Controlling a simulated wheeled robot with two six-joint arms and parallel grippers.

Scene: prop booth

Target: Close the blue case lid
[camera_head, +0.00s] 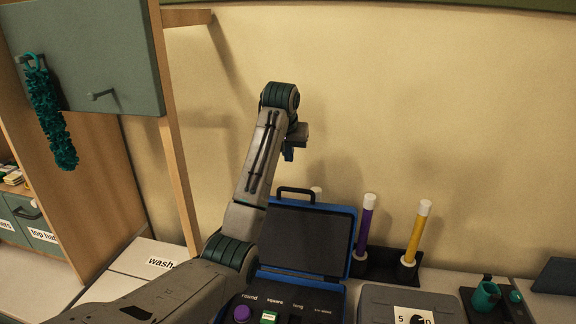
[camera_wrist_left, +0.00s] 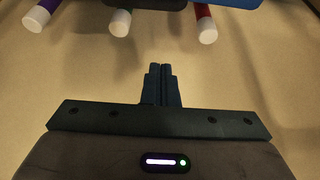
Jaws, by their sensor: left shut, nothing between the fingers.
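The blue case stands open in the head view, its raised lid (camera_head: 305,236) leaning back with a black inner face and a dark handle (camera_head: 296,190) on top. Its base (camera_head: 290,305) lies in front, with labelled slots holding a purple piece and a green piece; my left arm hides part of its left side. My left gripper (camera_head: 289,154) is above and behind the lid, apart from it, near the wall. In the left wrist view, its fingers (camera_wrist_left: 161,84) are together with nothing between them. A blue and black edge shows at the top of that view. My right gripper is out of view.
A purple wand (camera_head: 365,225) and a yellow wand (camera_head: 416,232) with white tips stand in a black holder right of the lid. A grey case (camera_head: 375,305) and a teal cup (camera_head: 486,296) sit farther right. A green cabinet door (camera_head: 90,60) is at upper left.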

